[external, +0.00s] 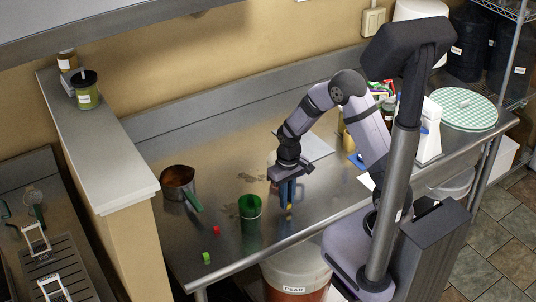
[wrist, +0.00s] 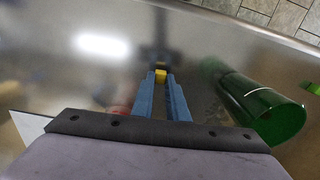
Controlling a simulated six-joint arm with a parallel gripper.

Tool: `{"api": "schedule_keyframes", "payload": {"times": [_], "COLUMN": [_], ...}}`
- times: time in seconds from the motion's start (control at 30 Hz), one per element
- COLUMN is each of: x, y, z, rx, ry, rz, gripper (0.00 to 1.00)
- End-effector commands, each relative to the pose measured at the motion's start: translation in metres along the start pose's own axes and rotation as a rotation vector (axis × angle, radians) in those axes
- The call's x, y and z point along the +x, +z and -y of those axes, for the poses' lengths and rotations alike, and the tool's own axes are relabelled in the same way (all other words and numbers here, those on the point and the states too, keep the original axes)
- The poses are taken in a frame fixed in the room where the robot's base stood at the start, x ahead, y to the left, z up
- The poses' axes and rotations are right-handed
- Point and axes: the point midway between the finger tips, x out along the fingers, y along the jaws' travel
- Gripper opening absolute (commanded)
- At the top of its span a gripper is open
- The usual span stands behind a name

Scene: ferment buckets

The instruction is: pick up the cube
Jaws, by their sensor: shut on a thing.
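My gripper (external: 290,203) points down over the steel table, its two blue fingers closed on a small yellow cube (wrist: 160,76). The cube sits between the fingertips in the wrist view. In the external view only a bit of yellow shows at the fingertips, close to the tabletop; I cannot tell whether it touches the table. A red cube (external: 216,230) and a green cube (external: 206,258) lie apart on the table, left of my gripper.
A green cup (external: 250,210) stands just left of my gripper and also shows in the wrist view (wrist: 262,108). A saucepan (external: 178,183) with a green handle stands farther left. The steel table's (external: 232,170) front edge is near. A white bucket labelled PEAR (external: 296,272) is below.

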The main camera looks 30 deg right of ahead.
Motion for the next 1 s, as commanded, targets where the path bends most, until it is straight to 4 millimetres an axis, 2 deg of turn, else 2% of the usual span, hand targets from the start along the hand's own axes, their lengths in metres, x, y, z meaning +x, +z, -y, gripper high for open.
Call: {"api": "schedule_keyframes", "payload": {"times": [0.4,0.6,0.8,1.0], "x": [-0.061,-0.08,-0.081,-0.053], "y": [-0.001,-0.001,0.0,-0.002], "z": [0.0,0.0,-0.005,-0.039], "rx": [0.0,0.0,0.006,0.042], "ry": [-0.001,0.0,0.0,0.001], "rz": [-0.005,-0.003,0.002,0.005], "gripper": [0.0,0.0,0.0,0.0]}}
